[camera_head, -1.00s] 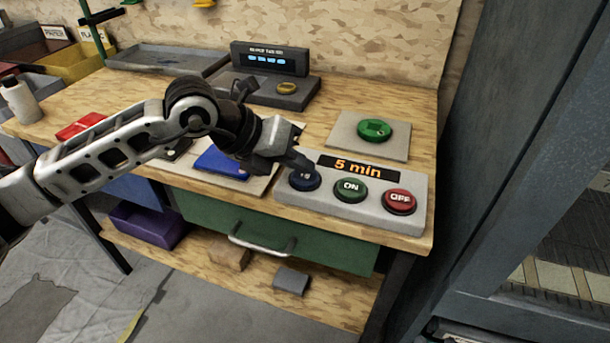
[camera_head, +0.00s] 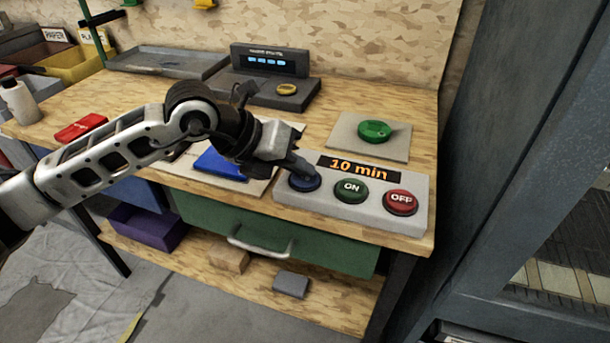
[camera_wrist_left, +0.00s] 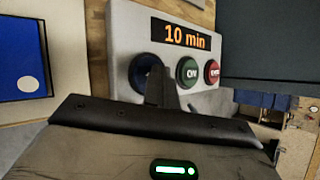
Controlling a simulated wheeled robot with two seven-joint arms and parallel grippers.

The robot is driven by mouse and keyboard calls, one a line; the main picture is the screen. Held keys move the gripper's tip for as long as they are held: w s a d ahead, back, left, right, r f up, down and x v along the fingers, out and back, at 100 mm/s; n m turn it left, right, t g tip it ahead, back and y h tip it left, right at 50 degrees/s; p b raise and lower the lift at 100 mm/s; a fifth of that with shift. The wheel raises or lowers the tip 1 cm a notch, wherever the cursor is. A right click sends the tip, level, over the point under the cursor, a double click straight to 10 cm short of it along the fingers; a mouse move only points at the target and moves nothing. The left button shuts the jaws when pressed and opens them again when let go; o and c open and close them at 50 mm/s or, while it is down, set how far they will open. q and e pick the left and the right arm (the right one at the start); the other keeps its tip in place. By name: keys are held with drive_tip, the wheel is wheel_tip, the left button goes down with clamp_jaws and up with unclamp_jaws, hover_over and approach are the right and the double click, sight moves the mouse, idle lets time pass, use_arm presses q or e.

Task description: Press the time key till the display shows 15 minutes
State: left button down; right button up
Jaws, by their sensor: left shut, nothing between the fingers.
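The grey control box (camera_head: 408,219) sits at the front right of the wooden bench. Its display (camera_head: 359,169) reads "10 min" in orange; the same display shows in the left wrist view (camera_wrist_left: 185,36). Below it are a blue key (camera_head: 304,184), a green ON key (camera_head: 351,190) and a red OFF key (camera_head: 400,202). My left gripper (camera_head: 303,171) is shut and empty, its fingertips at the blue key. In the wrist view the fingers cover part of the blue key (camera_wrist_left: 141,70); whether they touch it I cannot tell. My right gripper is out of view.
A green button on a plate (camera_head: 375,130) is behind the box. A blue panel (camera_head: 221,164) and a red block (camera_head: 80,128) lie to the left. A dark console (camera_head: 270,60) with a yellow button stands at the back. A grey cabinet (camera_head: 510,180) rises on the right.

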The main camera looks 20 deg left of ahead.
sight(298, 180)
use_arm(q)
drive_tip(key=shift+r+p, duration=0.45)
drive_tip(key=shift+r, duration=0.3)
drive_tip(key=shift+r+p, duration=1.7)
drive_tip(key=shift+r, duration=0.85)
